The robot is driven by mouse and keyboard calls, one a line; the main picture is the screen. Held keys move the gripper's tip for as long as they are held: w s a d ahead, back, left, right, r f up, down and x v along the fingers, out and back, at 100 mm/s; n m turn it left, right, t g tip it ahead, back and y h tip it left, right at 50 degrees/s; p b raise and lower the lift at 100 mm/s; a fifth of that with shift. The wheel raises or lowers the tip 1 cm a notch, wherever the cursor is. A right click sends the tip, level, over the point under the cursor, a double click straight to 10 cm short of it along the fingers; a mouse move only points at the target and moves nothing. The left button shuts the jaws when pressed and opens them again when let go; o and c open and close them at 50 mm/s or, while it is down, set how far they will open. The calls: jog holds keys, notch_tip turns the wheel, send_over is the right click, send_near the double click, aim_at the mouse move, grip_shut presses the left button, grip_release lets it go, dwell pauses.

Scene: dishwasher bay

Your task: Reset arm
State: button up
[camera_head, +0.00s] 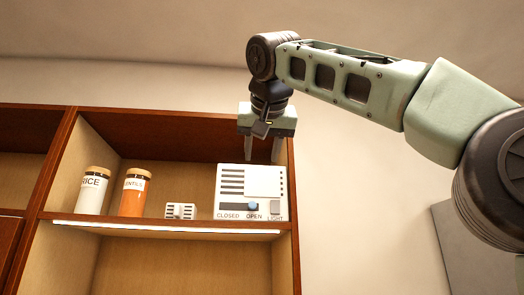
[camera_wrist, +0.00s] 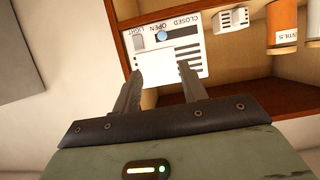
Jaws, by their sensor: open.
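My gripper (camera_head: 262,148) hangs fingers-down at the right end of the upper shelf in the head view, in front of the top of a white panel (camera_head: 236,179). In the wrist view my gripper (camera_wrist: 160,78) has its two fingers apart with nothing between them. The panel also shows there (camera_wrist: 188,58), upside down, beyond the fingertips. It is marked CLOSED, OPEN and LIGHT, and its blue knob (camera_head: 253,206) sits by OPEN. I cannot tell whether a fingertip touches the panel.
A RICE jar (camera_head: 93,195), an orange LENTILS jar (camera_head: 134,197) and a small white vented block (camera_head: 181,211) stand on the shelf (camera_head: 150,225) left of the panel. The wooden cabinet's right side wall (camera_head: 294,215) is close to the gripper.

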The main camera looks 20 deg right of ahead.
dwell(0.3)
jog(key=a+f+n+g+y+b, duration=0.1)
jog(key=a+f+n+g+y, duration=0.4)
jog(key=f, duration=1.2)
jog(key=a+f+n+g, duration=0.1)
jog(key=a+f+n, duration=0.3)
jog(key=a+f, duration=0.85)
jog(key=s+d+f+g, duration=0.2)
jog(key=s+d+f, duration=0.1)
jog(key=s+f, duration=0.5)
jog(key=s+d+f+n+g, duration=0.1)
jog(key=s+d+f+g, duration=0.1)
jog(key=s+f, duration=0.6)
jog(key=s+d+f+n+g+b, duration=0.1)
jog(key=s+d+f, duration=0.3)
jog(key=f, duration=1.4)
jog(key=s+g, duration=0.1)
jog(key=s, duration=0.3)
jog(key=shift+d+f+g, duration=0.15)
jog(key=shift+f+g, duration=0.05)
jog(key=shift+g, duration=0.2)
jog(key=shift+w, duration=0.1)
